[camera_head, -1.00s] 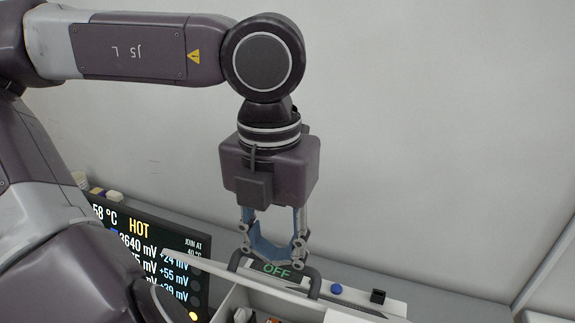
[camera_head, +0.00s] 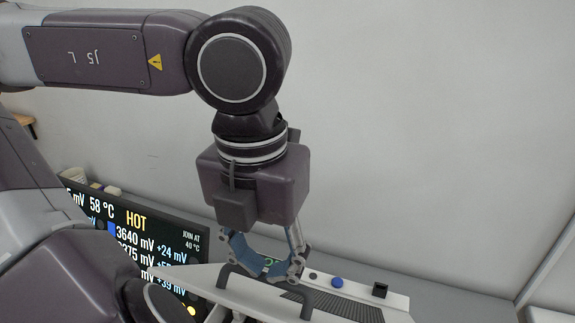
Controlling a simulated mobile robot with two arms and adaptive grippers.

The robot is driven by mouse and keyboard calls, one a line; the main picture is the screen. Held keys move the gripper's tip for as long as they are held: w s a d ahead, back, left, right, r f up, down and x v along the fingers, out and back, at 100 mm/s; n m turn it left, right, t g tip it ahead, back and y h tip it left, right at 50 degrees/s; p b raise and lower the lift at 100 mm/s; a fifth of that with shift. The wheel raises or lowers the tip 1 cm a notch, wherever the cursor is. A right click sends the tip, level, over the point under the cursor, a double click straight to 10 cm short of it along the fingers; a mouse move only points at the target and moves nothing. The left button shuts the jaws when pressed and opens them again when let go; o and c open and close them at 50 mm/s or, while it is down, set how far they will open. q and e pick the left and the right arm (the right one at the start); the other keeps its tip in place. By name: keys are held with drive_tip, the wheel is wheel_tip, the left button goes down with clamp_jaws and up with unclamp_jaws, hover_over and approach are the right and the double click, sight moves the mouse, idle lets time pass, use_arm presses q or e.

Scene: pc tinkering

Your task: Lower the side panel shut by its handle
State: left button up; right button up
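The side panel (camera_head: 205,275) is a pale, flat, slightly tilted plate at the bottom middle, with its left end overlapping the dark screen. Its dark arched handle (camera_head: 307,305) stands on it. My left gripper (camera_head: 270,275) comes down from above onto the handle. Its blue-padded fingers converge at the handle's bar and look shut on it, though they hide the middle of the bar. The case opening below the panel is mostly hidden by the panel and by my arm. My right gripper is not in view.
A dark screen (camera_head: 180,238) reading HOT stands at the left, behind my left arm. Small items stand behind the screen. The grey wall space at right is clear.

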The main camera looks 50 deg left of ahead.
use_arm(q)
wheel_tip(320, 180, up, 6)
drive_tip(key=p, duration=0.4)
drive_tip(key=shift+s, duration=0.1)
wheel_tip(320, 180, up, 12)
drive_tip(key=shift+s+d, duration=0.2)
drive_tip(key=shift+s, duration=0.1)
idle(0.5)
